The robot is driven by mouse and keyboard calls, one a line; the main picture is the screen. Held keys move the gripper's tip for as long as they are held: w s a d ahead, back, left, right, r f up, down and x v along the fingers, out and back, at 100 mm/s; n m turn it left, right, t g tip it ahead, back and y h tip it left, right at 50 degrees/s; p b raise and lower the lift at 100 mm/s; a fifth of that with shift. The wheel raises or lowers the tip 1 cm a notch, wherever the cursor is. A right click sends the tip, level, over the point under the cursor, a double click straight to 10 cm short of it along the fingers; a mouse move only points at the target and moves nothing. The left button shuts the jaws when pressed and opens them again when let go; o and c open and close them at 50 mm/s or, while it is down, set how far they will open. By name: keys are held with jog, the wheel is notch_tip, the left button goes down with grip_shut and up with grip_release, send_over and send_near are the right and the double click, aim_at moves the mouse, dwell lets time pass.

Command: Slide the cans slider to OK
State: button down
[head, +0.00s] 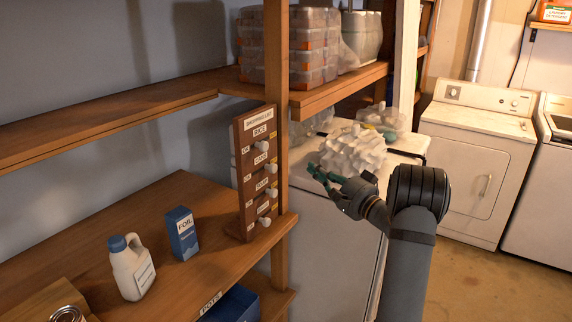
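An upright brown list board (240,190) stands against the wooden post on the lower shelf. It has stacked rows with small labels and white knobs. The second row appears to read CANS, and its knob (271,168) sits toward the right side of its row. A small OK label (247,178) shows at the left of that row. My gripper (316,172) is in the air to the right of the board and post, fingers pointing left, apart from the knobs. Its green-tipped fingers are too small to tell whether they are open or shut.
The wooden post (275,55) rises beside the board. An upper shelf (160,108) runs above. A lumpy white object (355,150) lies behind my gripper.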

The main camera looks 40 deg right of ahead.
aim_at(270, 167)
jog(key=w+p, duration=0.1)
jog(key=w, duration=0.2)
jog(key=w+r+p, duration=0.1)
jog(key=w, duration=0.2)
jog(key=w+p, duration=0.2)
jog(key=w, duration=0.1)
jog(key=shift+w+r, duration=0.1)
jog(key=shift+r, duration=0.05)
jog(key=a, duration=0.1)
jog(key=a+f+p, duration=0.1)
jog(key=a, duration=0.1)
jog(key=shift+s+a+f, duration=0.2)
jog(key=shift+a+f, duration=0.05)
jog(key=shift+a, duration=0.05)
jog(key=shift+s, duration=0.1)
